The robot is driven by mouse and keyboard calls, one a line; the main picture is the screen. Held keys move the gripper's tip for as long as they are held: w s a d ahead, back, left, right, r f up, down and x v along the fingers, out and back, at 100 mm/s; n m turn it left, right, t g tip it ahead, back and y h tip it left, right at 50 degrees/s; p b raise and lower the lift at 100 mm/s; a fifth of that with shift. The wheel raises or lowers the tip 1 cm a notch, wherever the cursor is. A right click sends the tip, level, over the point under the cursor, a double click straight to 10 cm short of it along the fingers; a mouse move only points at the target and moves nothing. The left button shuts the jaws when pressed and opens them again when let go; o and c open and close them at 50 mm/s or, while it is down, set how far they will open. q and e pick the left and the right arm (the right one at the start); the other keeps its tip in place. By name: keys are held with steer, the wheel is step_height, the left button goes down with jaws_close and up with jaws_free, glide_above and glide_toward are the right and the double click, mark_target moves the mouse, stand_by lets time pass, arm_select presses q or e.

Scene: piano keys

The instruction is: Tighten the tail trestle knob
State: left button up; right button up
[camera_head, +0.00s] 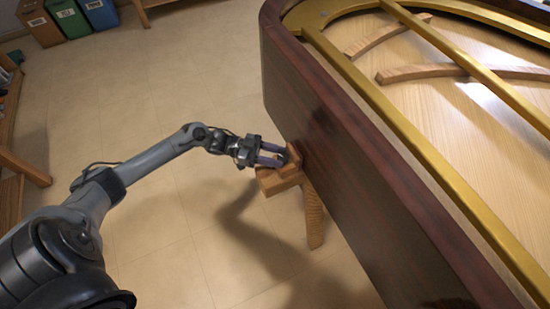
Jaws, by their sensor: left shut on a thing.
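The trestle (313,215) is wooden and stands at the side of the piano, under its tail end. Its top beam (277,183) sticks out past the piano's dark side. My left gripper (284,155) reaches in from the left just above the beam's end, with its fingers closed around a small part there. That part is mostly hidden by the fingers and looks like the knob, though it is too small to make out clearly. A wooden block shows just beside the fingertips. My right gripper is not in view.
The piano (350,150) has a tall dark reddish side and fills the right, with a gold frame (400,115) inside. Several coloured bins (70,18) stand at the far left. Wooden furniture (12,160) is at the left edge. The tiled floor between is clear.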

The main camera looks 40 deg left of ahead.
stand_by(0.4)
arm_select(q)
steer(key=o, duration=0.8)
steer(key=shift+o, duration=1.1)
steer(key=shift+s, duration=0.15)
